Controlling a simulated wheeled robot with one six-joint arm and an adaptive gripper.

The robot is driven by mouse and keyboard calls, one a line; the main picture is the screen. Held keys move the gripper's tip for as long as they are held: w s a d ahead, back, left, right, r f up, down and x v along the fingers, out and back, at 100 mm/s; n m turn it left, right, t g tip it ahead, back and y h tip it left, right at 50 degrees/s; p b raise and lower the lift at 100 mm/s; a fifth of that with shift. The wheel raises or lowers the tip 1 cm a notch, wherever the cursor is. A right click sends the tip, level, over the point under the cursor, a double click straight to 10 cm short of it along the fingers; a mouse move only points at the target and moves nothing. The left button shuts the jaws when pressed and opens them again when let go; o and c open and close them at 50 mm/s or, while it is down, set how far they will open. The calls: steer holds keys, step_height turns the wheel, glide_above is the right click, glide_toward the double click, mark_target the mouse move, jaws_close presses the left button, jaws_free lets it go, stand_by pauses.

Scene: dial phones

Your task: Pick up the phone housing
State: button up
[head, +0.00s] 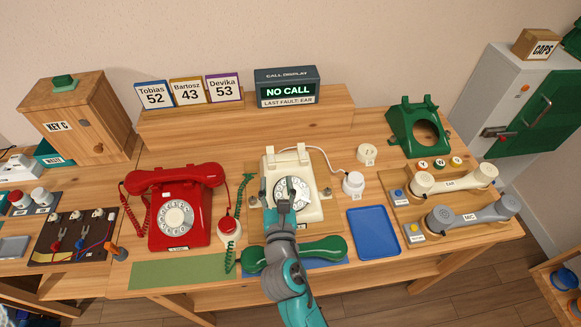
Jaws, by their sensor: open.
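A green phone housing (403,138) with a round opening in its front stands at the back right of the table, with a cradle on top. A cream phone (305,213) with a rotary dial stands in the middle. My gripper (284,192) is open and empty in front of or over the cream phone's dial. Whether it touches the dial I cannot tell. My gripper is well to the left of the green housing. A green handset (318,248) lies at the front, partly hidden by my arm.
A red phone (174,203) with its handset on stands at left. A blue tray (372,233) lies empty at right. Two handsets, cream (457,179) and grey (472,214), rest on wooden stands. A call display (288,90) reads NO CALL. A green mat (180,272) lies bare.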

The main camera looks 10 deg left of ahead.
steer(key=x, duration=0.7)
steer(key=shift+w+d, duration=0.15)
steer(key=shift+f, duration=0.1)
jaws_close()
